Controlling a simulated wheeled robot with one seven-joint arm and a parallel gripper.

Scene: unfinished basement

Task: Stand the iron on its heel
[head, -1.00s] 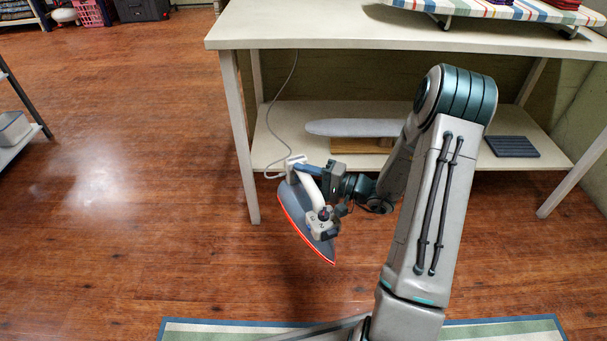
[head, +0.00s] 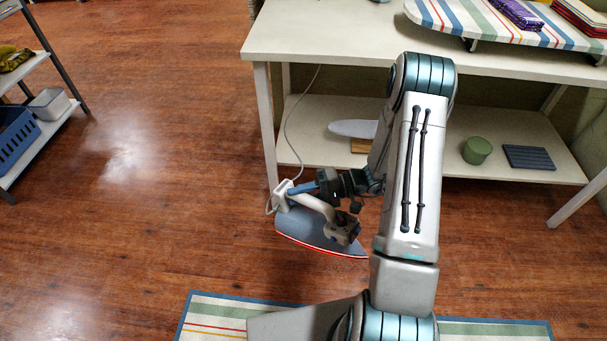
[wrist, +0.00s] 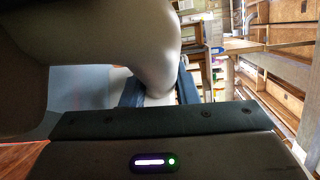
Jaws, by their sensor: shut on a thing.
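The iron (head: 300,226), with a grey-blue body, pale handle and red line along its lower edge, hangs in front of the white table. Its heel is at the left, and its nose points right and slightly down in the picture. My gripper (head: 308,188) is shut on the iron's handle near the heel end and holds it off the tabletop. In the wrist view, the blue fingers of my gripper (wrist: 158,94) close around a pale piece of handle. A large pale part of the iron (wrist: 110,40) fills the upper left. The soleplate is mostly hidden.
The white table (head: 330,40) carries a striped ironing board (head: 455,20) at its right. Its lower shelf (head: 300,135) holds a green tin (head: 477,150) and a dark ribbed pad (head: 529,157). A cord (head: 290,125) runs up from the iron. Bare tabletop lies left of the board.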

